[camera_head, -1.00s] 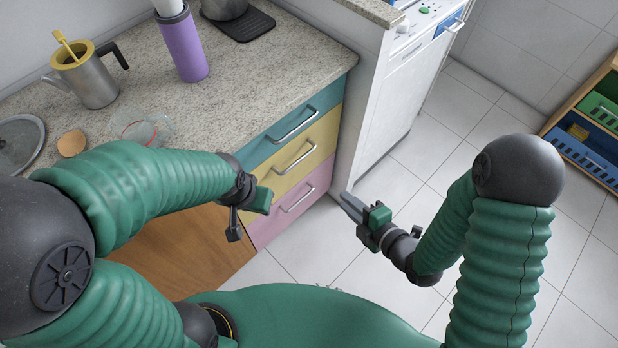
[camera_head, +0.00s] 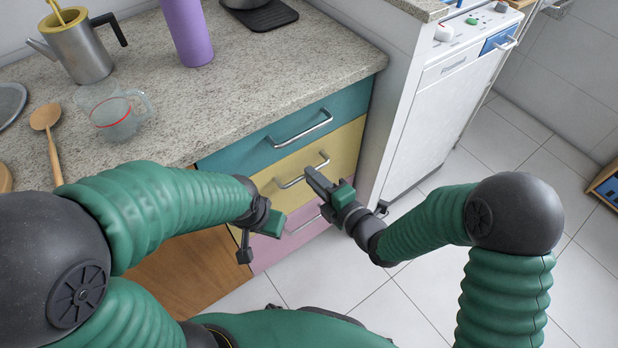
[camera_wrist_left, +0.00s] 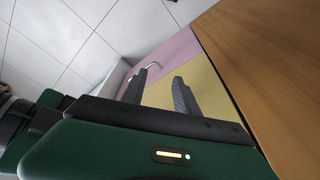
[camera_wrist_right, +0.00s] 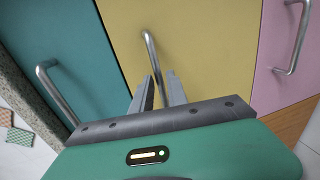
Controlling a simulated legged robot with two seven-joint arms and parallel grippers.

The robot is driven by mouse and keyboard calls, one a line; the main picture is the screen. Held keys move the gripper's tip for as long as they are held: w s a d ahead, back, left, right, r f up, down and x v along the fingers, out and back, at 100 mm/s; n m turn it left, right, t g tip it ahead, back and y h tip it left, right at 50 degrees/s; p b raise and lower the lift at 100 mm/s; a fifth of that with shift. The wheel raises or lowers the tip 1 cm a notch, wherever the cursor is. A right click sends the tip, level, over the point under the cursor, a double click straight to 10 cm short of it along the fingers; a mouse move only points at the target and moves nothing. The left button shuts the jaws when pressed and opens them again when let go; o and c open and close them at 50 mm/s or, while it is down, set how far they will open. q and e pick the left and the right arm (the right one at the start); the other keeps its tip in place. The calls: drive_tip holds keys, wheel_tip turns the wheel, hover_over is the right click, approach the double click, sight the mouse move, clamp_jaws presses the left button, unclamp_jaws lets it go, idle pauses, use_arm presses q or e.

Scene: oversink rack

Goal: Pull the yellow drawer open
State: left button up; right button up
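The yellow drawer (camera_head: 345,150) is the middle of three stacked fronts and looks shut, flush with its neighbours. Its metal bar handle (camera_head: 290,183) is partly covered by my right gripper (camera_head: 312,174). In the right wrist view the yellow front (camera_wrist_right: 200,40) fills the middle, and the handle (camera_wrist_right: 151,50) runs down toward the gap between my right fingers (camera_wrist_right: 160,80). Those fingers are apart; contact cannot be told. My left gripper (camera_wrist_left: 160,82) is open and empty, beside the lower drawers in the head view, with its fingers largely hidden there.
A teal drawer (camera_head: 345,103) is above and a pink drawer (camera_head: 310,235) below, each with a bar handle. The counter (camera_head: 280,60) holds a kettle (camera_head: 85,50), purple bottle (camera_head: 187,30), glass jug (camera_head: 115,120) and wooden spoon (camera_head: 48,125). A white dishwasher (camera_head: 440,110) stands right. Floor is clear.

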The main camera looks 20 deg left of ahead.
drive_tip(key=shift+x, duration=1.1)
drive_tip(key=shift+a+f, duration=0.1)
drive_tip(key=shift+a, duration=0.35)
drive_tip(key=shift+d, duration=0.15)
clamp_jaws()
drive_tip(key=shift+d+f, duration=0.1)
drive_tip(key=shift+f, duration=0.05)
